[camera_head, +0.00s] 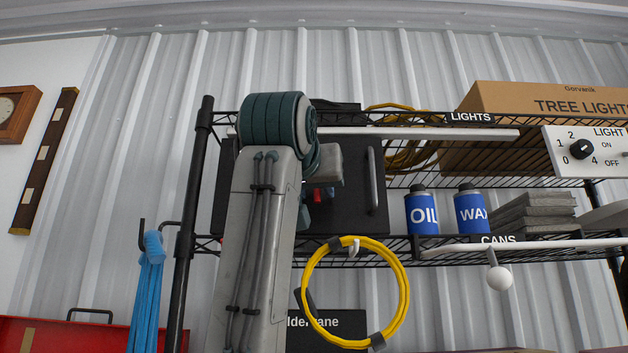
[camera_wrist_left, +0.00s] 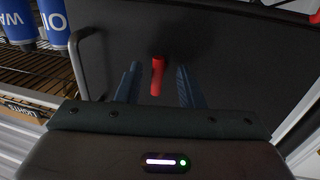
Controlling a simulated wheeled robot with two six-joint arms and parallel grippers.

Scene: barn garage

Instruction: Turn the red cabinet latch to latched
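The dark cabinet (camera_head: 350,210) stands on the wire shelf, its door facing me, with a grey bar handle (camera_head: 373,180) on the right. It also shows close up in the left wrist view (camera_wrist_left: 230,60). The red latch (camera_wrist_left: 157,76) stands out from the door between my left fingers, with a gap on each side. My left gripper (camera_wrist_left: 157,85) is open around it and not visibly touching. In the head view my left arm covers much of the cabinet, and only a bit of the latch (camera_head: 318,194) shows beside my left gripper (camera_head: 316,203). My right gripper is out of view.
A blue oil can (camera_head: 421,213) and a wax can (camera_head: 471,213) stand right of the cabinet. A yellow cable coil (camera_head: 402,290) hangs below it on a hook. A black shelf post (camera_head: 190,220) stands to the left, and a shelf rail runs above.

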